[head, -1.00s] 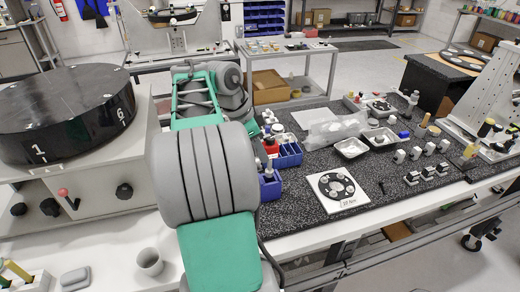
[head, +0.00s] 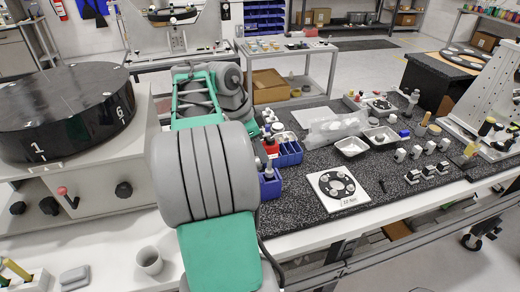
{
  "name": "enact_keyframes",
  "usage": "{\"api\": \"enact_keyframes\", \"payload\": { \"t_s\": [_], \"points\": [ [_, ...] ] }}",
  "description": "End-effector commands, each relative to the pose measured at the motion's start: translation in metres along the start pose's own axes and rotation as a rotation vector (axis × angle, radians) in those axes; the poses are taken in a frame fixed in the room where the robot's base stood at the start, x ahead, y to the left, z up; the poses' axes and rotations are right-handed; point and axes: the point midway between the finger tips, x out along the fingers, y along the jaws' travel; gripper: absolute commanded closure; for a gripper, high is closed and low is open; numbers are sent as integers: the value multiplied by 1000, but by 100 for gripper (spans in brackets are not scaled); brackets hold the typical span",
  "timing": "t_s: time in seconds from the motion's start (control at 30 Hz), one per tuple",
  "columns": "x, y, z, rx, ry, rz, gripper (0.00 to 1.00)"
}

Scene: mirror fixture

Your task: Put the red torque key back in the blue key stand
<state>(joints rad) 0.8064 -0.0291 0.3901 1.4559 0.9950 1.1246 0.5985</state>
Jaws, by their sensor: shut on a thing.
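My arm fills the middle of the head view, and my gripper is hidden behind its grey and green links. What it holds cannot be seen. A blue holder (head: 270,186) with a grey-topped piece standing in it is just right of my arm, on the dark speckled bench top. A second blue holder or bin (head: 289,154) is behind it. I cannot tell which of them is the key stand. A small red thing (head: 271,150) shows beside the second holder, partly hidden; I cannot tell whether it is the red torque key.
A white plate with a black disc (head: 322,199) lies on the speckled bench top (head: 290,215). Metal trays (head: 351,147), a clear plastic bag (head: 335,127) and several small blocks are farther right. A large black drum (head: 65,110) stands left of my arm.

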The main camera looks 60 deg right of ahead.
Motion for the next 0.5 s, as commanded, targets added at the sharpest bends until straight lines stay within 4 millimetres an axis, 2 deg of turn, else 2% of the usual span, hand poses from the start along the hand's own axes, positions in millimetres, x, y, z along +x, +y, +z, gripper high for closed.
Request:
{"api": "enact_keyframes", "payload": {
  "t_s": [0.5],
  "points": [
    [10,0,4,0,0,-1,100]
  ]
}}
